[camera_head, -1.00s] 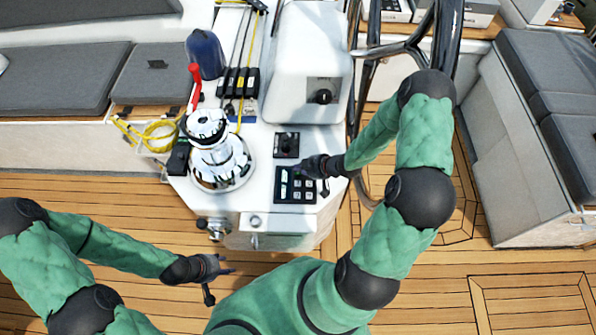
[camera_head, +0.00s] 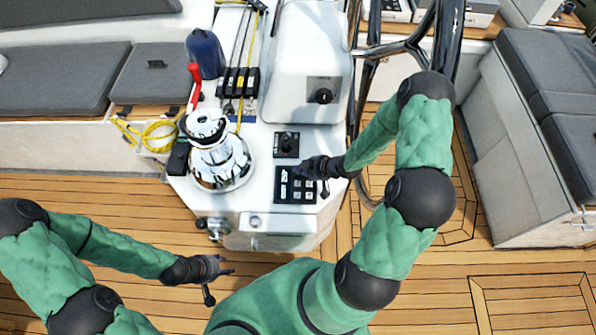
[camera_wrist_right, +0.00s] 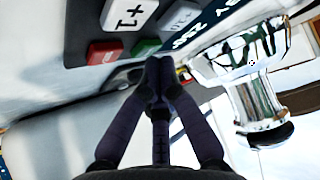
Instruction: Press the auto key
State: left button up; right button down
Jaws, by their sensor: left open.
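A black autopilot keypad (camera_head: 297,197) lies on the white console top in the head view. In the right wrist view it shows a pale +1 key (camera_wrist_right: 124,14), a grey +10 key (camera_wrist_right: 178,18), a red key (camera_wrist_right: 104,52), a green key (camera_wrist_right: 147,47) and a lit display (camera_wrist_right: 205,22). No AUTO label is readable. My right gripper (camera_head: 303,171) is over the keypad's far edge. In the wrist view its fingers (camera_wrist_right: 160,72) are shut together, with tips close to the green key; contact cannot be told. My left gripper (camera_head: 222,270) is open and empty, above the deck.
A chrome winch (camera_head: 218,160) stands left of the keypad. A small black control panel (camera_head: 286,145) sits just beyond it. The steering wheel (camera_head: 395,48) rises at right. Teak deck (camera_head: 130,290) is clear in front.

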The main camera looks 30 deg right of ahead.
jog(key=shift+f+b, duration=0.3)
jog(key=shift+f, duration=0.15)
dwell(0.4)
jog(key=shift+r, duration=0.1)
jog(key=shift+r+p, duration=0.8)
notch_tip(320, 180, up, 5)
jog(key=p, duration=0.4)
dwell(0.4)
dwell(0.7)
